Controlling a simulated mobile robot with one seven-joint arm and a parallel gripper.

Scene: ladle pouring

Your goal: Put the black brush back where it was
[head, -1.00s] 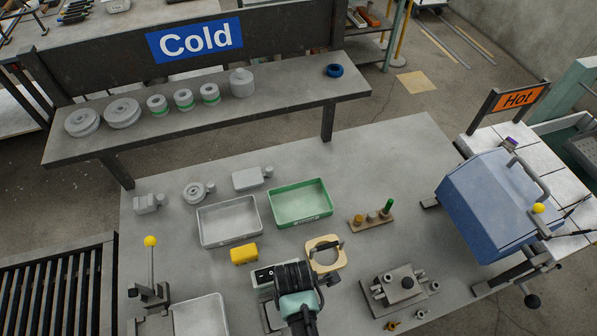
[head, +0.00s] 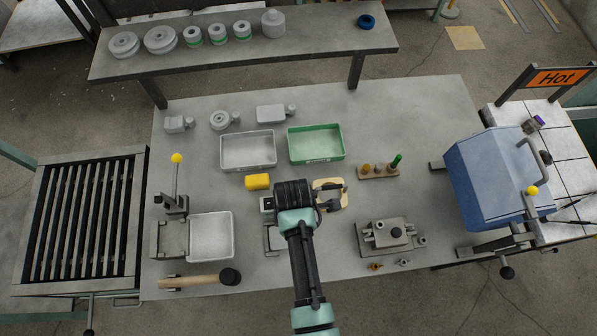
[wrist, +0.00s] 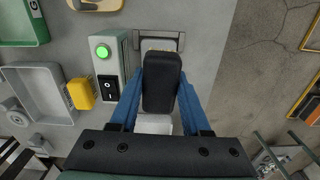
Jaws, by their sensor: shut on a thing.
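My gripper (wrist: 162,62) is shut on a black, rounded block, taken as the black brush (wrist: 162,85), between its two blue fingers in the wrist view. In the head view my gripper (head: 293,196) hangs over the middle of the table, and my wrist hides the brush. In the wrist view a grey metal stand with a pale inner part (wrist: 160,43) lies beyond and partly behind the brush. I cannot tell whether the brush touches it. The stand's grey frame (head: 274,238) shows left of my arm in the head view.
A switch box with a green button (wrist: 104,62) stands close left of the fingers in the wrist view. A yellow block (head: 257,182), a tan ring-shaped piece (head: 331,201), a grey tray (head: 249,167) and a green tray (head: 316,160) are near. A mallet (head: 190,281) lies at the front left.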

